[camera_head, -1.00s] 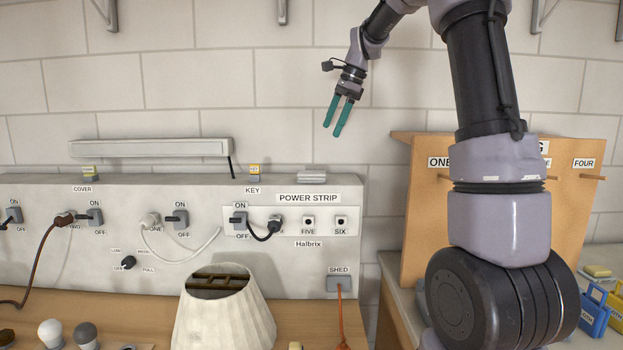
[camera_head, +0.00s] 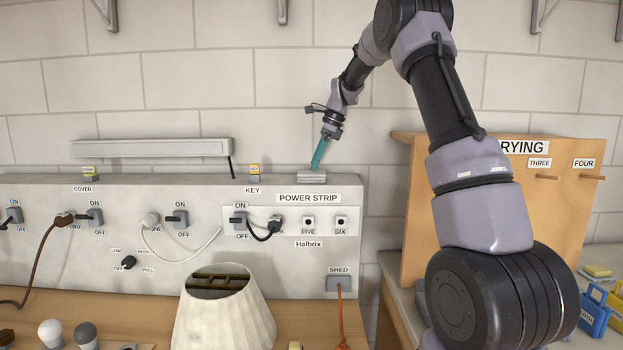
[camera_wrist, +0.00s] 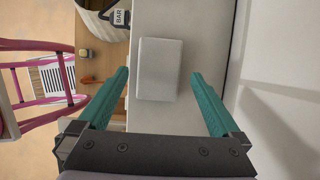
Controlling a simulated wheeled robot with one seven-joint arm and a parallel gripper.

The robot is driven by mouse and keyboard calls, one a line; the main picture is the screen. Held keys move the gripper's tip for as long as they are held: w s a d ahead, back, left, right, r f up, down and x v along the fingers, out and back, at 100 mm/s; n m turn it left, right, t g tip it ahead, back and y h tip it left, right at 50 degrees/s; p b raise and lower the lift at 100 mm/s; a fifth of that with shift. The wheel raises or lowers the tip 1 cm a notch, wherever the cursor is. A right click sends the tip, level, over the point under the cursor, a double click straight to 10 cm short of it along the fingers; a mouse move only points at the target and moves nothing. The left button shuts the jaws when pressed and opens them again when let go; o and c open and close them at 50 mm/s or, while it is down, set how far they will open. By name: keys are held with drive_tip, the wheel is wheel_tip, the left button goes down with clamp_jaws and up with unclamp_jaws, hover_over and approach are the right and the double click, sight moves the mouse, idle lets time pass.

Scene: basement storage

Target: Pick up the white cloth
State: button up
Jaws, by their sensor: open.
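The white cloth (camera_head: 312,178) is a small folded, pale grey-white block lying on top of the panel, above the POWER STRIP label. In the wrist view the cloth (camera_wrist: 159,68) shows as a flat rectangle, ahead of and between my open fingers. My gripper (camera_head: 316,166) has teal fingers pointing down, with the tips just above the cloth in the head view. In the wrist view my gripper (camera_wrist: 160,88) is open and empty, one finger on each side of the cloth, with gaps. Whether the tips touch the panel top cannot be told.
The panel (camera_head: 120,270) has switches, plugs and cords on its face. A lampshade (camera_head: 222,315) stands on the bench below. A wooden DRYING board (camera_head: 500,235) is at the right. Wall lies behind.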

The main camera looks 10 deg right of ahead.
sight(311, 172)
drive_tip(key=shift+x, duration=1.65)
drive_tip(key=shift+f, duration=0.15)
drive_tip(key=c, duration=1.3)
wheel_tip(311, 172, up, 10)
drive_tip(key=shift+r, duration=0.25)
